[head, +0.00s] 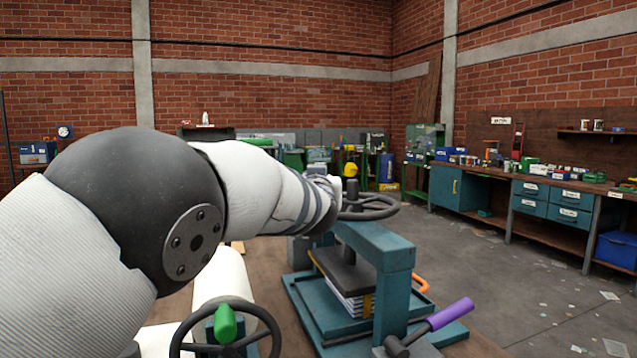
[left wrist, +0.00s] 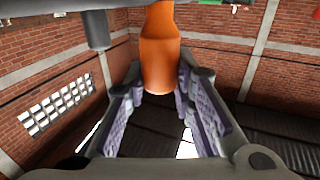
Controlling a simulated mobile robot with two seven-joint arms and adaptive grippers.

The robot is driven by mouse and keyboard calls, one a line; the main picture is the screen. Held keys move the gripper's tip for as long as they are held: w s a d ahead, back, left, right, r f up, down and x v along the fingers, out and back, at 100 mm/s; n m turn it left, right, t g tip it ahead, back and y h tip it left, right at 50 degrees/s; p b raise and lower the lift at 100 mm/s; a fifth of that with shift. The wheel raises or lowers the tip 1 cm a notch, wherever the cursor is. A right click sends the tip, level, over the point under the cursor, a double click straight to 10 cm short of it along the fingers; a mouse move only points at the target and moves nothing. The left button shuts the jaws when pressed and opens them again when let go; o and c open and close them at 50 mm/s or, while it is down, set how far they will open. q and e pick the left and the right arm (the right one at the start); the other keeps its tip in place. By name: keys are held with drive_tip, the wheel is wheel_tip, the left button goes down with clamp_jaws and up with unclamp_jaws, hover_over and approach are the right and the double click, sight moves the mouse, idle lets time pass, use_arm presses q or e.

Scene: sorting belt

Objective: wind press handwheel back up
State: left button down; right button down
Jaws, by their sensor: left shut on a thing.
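The press (head: 395,262) is a teal frame with a dark plate over a stack of sheets, standing on the bench. Its dark handwheel (head: 378,207) sits on top, partly hidden by my left arm. My left gripper (head: 327,186) is at the wheel's left side, small and mostly hidden behind the wrist. In the left wrist view my gripper (left wrist: 160,82) has its two padded fingers on either side of an orange handle (left wrist: 159,50), shut on it. The handle joins a grey part at the top edge. The right gripper is not in view.
A second handwheel with a green knob (head: 225,322) stands at the front, beside a white roll (head: 222,275). A workbench (head: 545,185) runs along the right wall. Open floor lies between.

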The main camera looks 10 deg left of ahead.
use_arm(q)
drive_tip(key=shift+d, duration=0.15)
drive_tip(key=c, duration=1.3)
unclamp_jaws()
drive_tip(key=shift+d+f, duration=0.1)
drive_tip(key=shift+c, duration=0.2)
drive_tip(key=shift+s, duration=0.35)
drive_tip(key=s, duration=0.6)
drive_tip(key=shift+s+d, duration=0.2)
drive_tip(key=shift+s, duration=0.2)
